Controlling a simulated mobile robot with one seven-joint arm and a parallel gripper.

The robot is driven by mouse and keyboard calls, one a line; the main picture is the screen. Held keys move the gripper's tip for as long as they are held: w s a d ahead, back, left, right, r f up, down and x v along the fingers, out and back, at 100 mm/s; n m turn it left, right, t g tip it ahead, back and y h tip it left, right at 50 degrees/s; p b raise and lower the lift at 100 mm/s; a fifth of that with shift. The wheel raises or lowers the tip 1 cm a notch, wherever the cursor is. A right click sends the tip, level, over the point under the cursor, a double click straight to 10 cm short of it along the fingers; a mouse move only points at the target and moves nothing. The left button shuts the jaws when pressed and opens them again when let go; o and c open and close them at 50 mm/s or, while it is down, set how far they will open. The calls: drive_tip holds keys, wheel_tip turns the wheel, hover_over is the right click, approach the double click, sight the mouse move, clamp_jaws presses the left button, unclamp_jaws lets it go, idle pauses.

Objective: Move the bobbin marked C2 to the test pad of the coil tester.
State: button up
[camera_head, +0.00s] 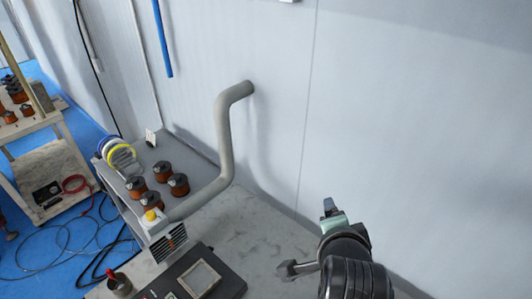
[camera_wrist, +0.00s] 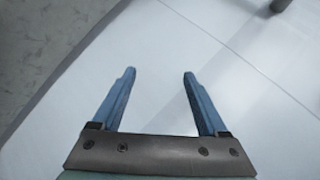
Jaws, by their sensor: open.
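Several copper-brown bobbins with dark tops stand upright together on a grey surface left of centre in the head view, among them a rear bobbin (camera_head: 162,171), a left bobbin (camera_head: 135,187), a right bobbin (camera_head: 178,185) and a front bobbin (camera_head: 150,202). No marking is readable, so I cannot tell which is C2. A dark device with a pale square panel (camera_head: 200,278), perhaps the coil tester and its pad, is cut off at the bottom edge. My gripper (camera_head: 330,207) is right of and well apart from both. In the wrist view my gripper (camera_wrist: 158,76) is open and empty.
A bent grey pipe (camera_head: 226,140) runs from the wall down beside the bobbins. Coloured spools (camera_head: 118,154) are behind left. A wooden trolley (camera_head: 50,165) is far left. The grey tabletop (camera_head: 262,235) has free room.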

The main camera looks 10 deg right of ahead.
drive_tip(key=w+a+r+n+t, duration=0.1)
drive_tip(key=a+r+n+t, duration=0.2)
drive_tip(key=r, duration=0.6)
drive_tip(key=w+a+r+n+t, duration=0.1)
drive_tip(key=a+r+n+t, duration=0.2)
drive_tip(key=r, duration=0.5)
drive_tip(key=w+a+r+n+t, duration=0.2)
drive_tip(key=a+r+n+t, duration=0.1)
drive_tip(key=r, duration=0.6)
drive_tip(key=s+a+r+n+t+y, duration=0.1)
drive_tip(key=s+a+r+n+t, duration=0.1)
drive_tip(key=r, duration=0.4)
drive_tip(key=s+a+r+n+t+y, duration=0.1)
drive_tip(key=s+a+r+n+t, duration=0.2)
drive_tip(key=s+r, duration=0.3)
drive_tip(key=s+a+r+n+t+y, duration=0.1)
drive_tip(key=s+a+r+n+t, duration=0.2)
drive_tip(key=r, duration=0.5)
drive_tip(key=shift+s+a+t, duration=0.3)
drive_tip(key=shift+s+a, duration=0.15)
drive_tip(key=shift+a, duration=0.05)
